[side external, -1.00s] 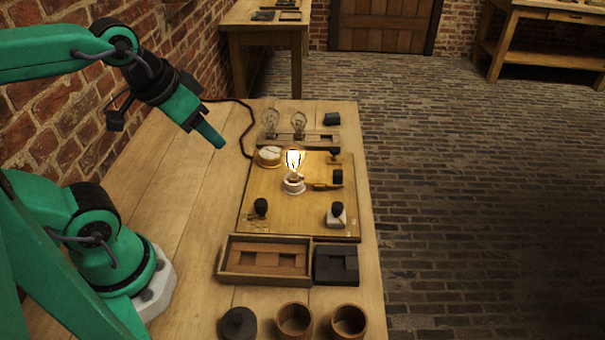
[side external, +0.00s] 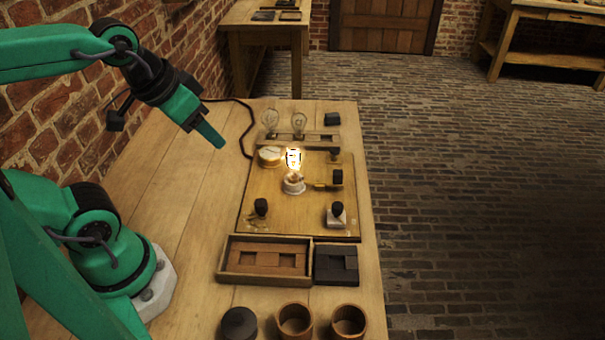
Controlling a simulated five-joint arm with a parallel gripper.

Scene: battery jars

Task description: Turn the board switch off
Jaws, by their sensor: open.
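The wooden circuit board (side external: 275,215) lies on the workbench. A clear bulb (side external: 294,160) stands upright in a white socket (side external: 293,186) on the board and is glowing. To its right is what looks like the board switch (side external: 322,186), a brass-coloured strip with a black block (side external: 337,177) at its right end. I cannot tell its exact lever position. My gripper (side external: 214,138) is open and empty, in the air left of the board and apart from it. Only one green finger shows clearly.
Black knobs (side external: 261,206) and (side external: 337,209) stand at the board's near corners, with a round gauge (side external: 270,155) at its far left. Spare bulbs (side external: 299,123) stand behind. A wooden tray (side external: 228,262), a dark block (side external: 336,264) and cups (side external: 295,320) lie nearer.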

